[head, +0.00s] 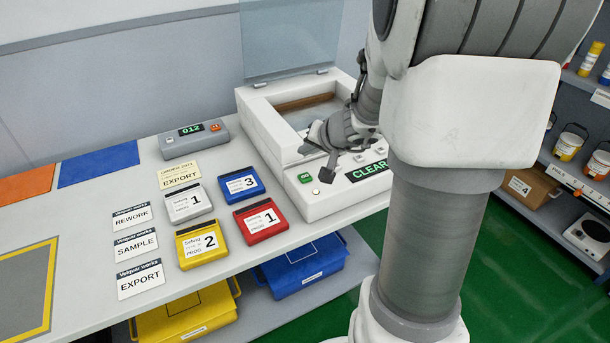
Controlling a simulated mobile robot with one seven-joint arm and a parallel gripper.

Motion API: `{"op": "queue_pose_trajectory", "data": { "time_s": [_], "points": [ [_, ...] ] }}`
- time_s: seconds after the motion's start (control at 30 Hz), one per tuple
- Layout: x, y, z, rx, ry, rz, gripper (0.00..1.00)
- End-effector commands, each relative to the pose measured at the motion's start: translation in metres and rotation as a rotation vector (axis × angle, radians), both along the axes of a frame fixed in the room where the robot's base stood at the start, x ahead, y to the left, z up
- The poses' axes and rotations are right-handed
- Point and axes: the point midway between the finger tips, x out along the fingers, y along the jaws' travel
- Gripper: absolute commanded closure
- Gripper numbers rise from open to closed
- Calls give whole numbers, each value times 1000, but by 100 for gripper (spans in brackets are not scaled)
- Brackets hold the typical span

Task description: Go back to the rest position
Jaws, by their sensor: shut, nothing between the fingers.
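My gripper (324,170) is at the front left part of the white machine (345,198), just over its control panel. It is shut and empty, its dark fingers close to a green button (304,178). My wrist and arm reach in from the right and cover part of the machine. The machine's clear lid (290,40) stands raised, and a brown bar (303,102) lies inside its open well. A display (368,171) on the panel reads "CLEAR". I cannot tell whether the fingers touch the panel.
Blue (241,184), red (261,220), yellow (202,244) and white (187,204) labelled boxes lie on the bench left of the machine, with cards and a grey counter unit (194,138). Blue (303,268) and yellow (187,318) crates sit below. A shelf rack (572,205) stands at right.

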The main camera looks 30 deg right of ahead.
Motion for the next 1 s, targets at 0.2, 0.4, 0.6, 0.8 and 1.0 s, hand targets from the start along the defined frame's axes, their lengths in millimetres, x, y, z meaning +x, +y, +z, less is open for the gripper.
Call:
{"op": "queue_pose_trajectory", "data": {
  "time_s": [0.2,0.4,0.6,0.8,1.0],
  "points": [
    [0,0,0,0,0,0,100],
    [0,0,0,0,0,0,100],
    [-6,31,22,2,-11,82,100],
    [-51,114,69,-8,16,319,100],
    [-122,168,97,-89,114,508,100]
  ]
}}
